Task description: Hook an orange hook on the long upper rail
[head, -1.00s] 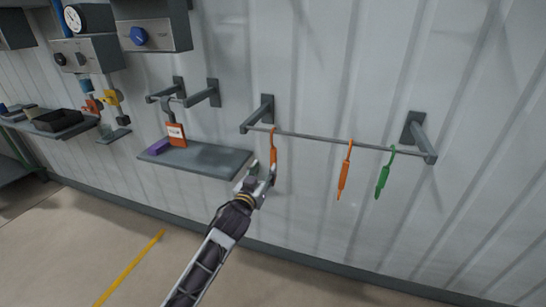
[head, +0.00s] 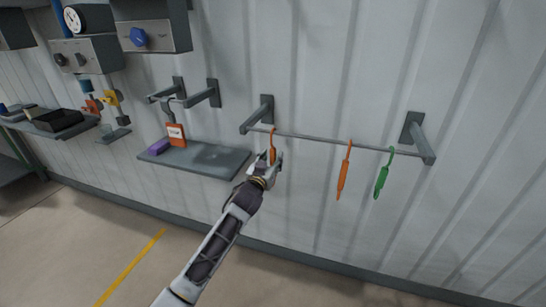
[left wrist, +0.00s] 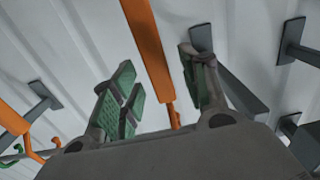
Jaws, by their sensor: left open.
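The long upper rail (head: 315,138) is a grey bar held off the wall by two brackets. An orange hook (head: 273,148) hangs near its left end. A second orange hook (head: 343,175) hangs right of its middle, and a green hook (head: 382,178) hangs farther right. My left gripper (head: 270,163) is at the left orange hook and hides its lower part. In the left wrist view, the fingers (left wrist: 162,85) are open, with the orange hook's shaft (left wrist: 147,45) showing between them. I cannot tell whether they touch it. My right gripper is not in view.
Control boxes (head: 152,38) are on the wall, upper left. The wall right of the hooks is clear.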

